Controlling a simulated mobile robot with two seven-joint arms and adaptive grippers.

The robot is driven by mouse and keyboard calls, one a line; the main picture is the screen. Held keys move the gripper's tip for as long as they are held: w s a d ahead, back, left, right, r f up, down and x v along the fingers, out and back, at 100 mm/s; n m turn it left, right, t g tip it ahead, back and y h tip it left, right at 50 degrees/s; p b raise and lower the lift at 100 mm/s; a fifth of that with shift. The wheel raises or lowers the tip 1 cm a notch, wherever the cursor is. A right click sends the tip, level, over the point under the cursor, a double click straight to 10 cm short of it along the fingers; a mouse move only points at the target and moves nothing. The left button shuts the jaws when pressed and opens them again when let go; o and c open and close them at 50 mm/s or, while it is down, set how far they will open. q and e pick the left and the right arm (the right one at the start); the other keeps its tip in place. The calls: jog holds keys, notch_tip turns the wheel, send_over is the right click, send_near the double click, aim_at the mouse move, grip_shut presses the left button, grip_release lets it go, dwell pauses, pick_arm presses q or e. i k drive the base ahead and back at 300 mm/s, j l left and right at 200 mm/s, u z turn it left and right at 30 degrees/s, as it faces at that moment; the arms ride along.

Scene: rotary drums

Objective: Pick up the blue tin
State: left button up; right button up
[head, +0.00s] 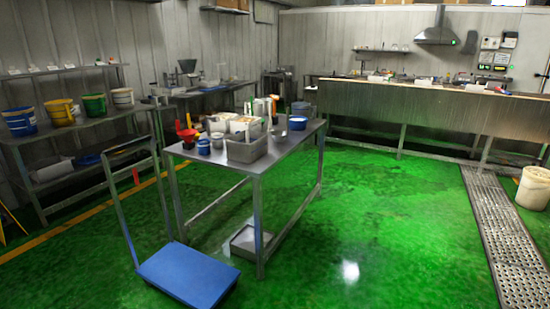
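A small blue tin (203,147) stands at the near left end of the steel table (262,167), beside red items. Another blue round container (297,123) with a pale top stands at the table's right side. Both are small in the head view, and I cannot tell their details. Neither of my grippers shows, and the table is some distance ahead of me.
A grey crate (247,149) sits on the table. A cart with a blue platform (188,274) stands before its near left end. Buckets, one blue (21,122), line the left shelf. Green floor is clear to the right, near a metal grating (505,235).

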aim_at(204, 146)
jog(key=i, duration=1.5)
